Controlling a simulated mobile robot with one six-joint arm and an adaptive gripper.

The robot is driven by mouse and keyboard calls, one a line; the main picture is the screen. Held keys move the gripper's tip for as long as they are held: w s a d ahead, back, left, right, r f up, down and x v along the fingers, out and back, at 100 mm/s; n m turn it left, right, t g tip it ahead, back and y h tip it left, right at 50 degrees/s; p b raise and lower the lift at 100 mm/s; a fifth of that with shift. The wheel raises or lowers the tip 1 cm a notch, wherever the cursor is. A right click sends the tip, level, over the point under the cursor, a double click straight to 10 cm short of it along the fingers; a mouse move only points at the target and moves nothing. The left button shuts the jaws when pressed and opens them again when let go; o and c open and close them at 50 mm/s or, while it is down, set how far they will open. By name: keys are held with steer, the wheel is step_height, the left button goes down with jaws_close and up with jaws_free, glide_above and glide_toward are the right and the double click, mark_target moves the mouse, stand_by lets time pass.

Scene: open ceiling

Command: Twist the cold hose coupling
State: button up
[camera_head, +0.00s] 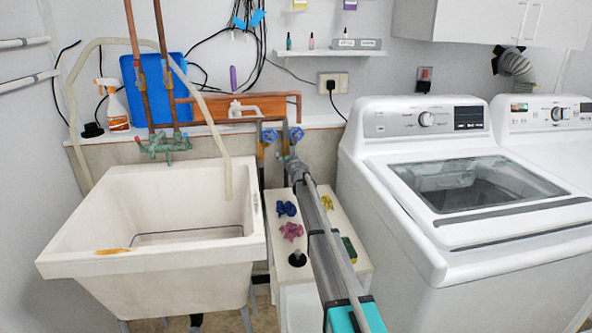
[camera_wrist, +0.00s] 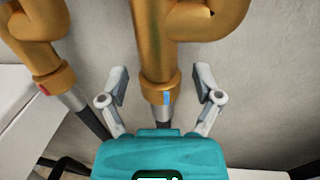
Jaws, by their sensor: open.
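In the wrist view, the cold hose coupling (camera_wrist: 160,92) is a brass collar with a blue mark at the lower end of a brass valve. A dark hose runs down from it. My gripper (camera_wrist: 160,84) is open, its two grey fingers on either side of this collar with a visible gap at each side. To the left, a similar brass coupling (camera_wrist: 54,85) has a red mark and a grey hose end. In the head view, my arm reaches toward two blue-handled valves (camera_head: 269,136) on the wall; the gripper and coupling are hard to make out there.
A utility sink (camera_head: 75,245) stands left of my arm and a white washer (camera_head: 400,230) stands right. A low white stand (camera_head: 335,215) with small colored items lies under my arm. The pale wall is close behind the valves.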

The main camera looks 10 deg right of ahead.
steer(key=s+d, duration=0.2)
steer(key=s, duration=1.1)
steer(key=shift+s, duration=0.35)
steer(key=shift+n, duration=0.3)
steer(key=n, duration=3.5)
steer(key=shift+w, duration=0.15)
steer(key=w, duration=0.4)
steer(key=w+a, duration=0.1)
steer(key=w, duration=0.4)
steer(key=w+a, duration=0.1)
steer(key=w, duration=0.3)
steer(key=shift+w, duration=0.2)
